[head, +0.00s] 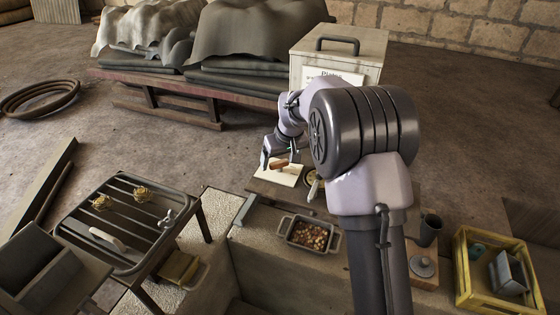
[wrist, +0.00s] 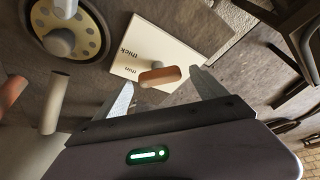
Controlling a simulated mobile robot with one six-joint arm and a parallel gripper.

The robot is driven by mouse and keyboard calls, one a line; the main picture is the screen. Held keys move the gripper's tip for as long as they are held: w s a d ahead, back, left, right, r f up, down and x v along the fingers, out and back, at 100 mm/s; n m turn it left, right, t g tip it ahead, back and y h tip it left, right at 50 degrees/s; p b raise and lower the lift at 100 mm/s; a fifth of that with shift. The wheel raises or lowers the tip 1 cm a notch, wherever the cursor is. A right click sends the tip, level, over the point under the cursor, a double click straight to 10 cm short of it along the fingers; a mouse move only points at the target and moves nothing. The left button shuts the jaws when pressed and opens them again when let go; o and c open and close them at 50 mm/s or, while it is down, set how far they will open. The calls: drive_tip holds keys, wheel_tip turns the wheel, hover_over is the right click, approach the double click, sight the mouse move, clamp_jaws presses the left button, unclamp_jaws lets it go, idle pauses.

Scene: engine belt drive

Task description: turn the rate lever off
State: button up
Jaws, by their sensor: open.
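A short orange-brown handle (wrist: 160,76), seemingly the rate lever, stands over a white plate (wrist: 168,50) printed "thick" and "thin". In the wrist view the handle lies near the "thin" end. My gripper (wrist: 163,78) is open, with one finger on each side of the handle. I cannot tell whether either finger touches it. In the head view my gripper (head: 271,158) is beside the handle (head: 279,164), above the white plate (head: 284,178). The lever's pivot is not clear in either view.
A round disc with holes and a knob (wrist: 61,42) is left of the plate, near upright cylinders (wrist: 54,103). A tray of brown pieces (head: 287,233) lies on the bench. A slatted table (head: 130,257) stands left; a yellow crate (head: 466,284) sits right. My arm hides part of the bench.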

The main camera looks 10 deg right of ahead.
drive_tip(key=c, duration=1.4)
drive_tip(key=shift+o, duration=0.2)
drive_tip(key=n+y+p, duration=0.1)
drive_tip(key=n, duration=0.1)
drive_tip(key=n+g, duration=0.1)
drive_tip(key=n, duration=0.2)
drive_tip(key=shift+d+r+y+p, duration=0.1)
drive_tip(key=shift+d+y+p, duration=0.05)
drive_tip(key=shift+y+p, duration=0.25)
drive_tip(key=shift+w+n+g+y+p, duration=0.15)
drive_tip(key=shift+n+g+y+p, duration=0.35)
drive_tip(key=shift+n+p, duration=0.95)
drive_tip(key=shift+n+b, duration=0.4)
drive_tip(key=shift+n, duration=0.25)
drive_tip(key=o, duration=1.4)
drive_tip(key=shift+c, duration=0.2)
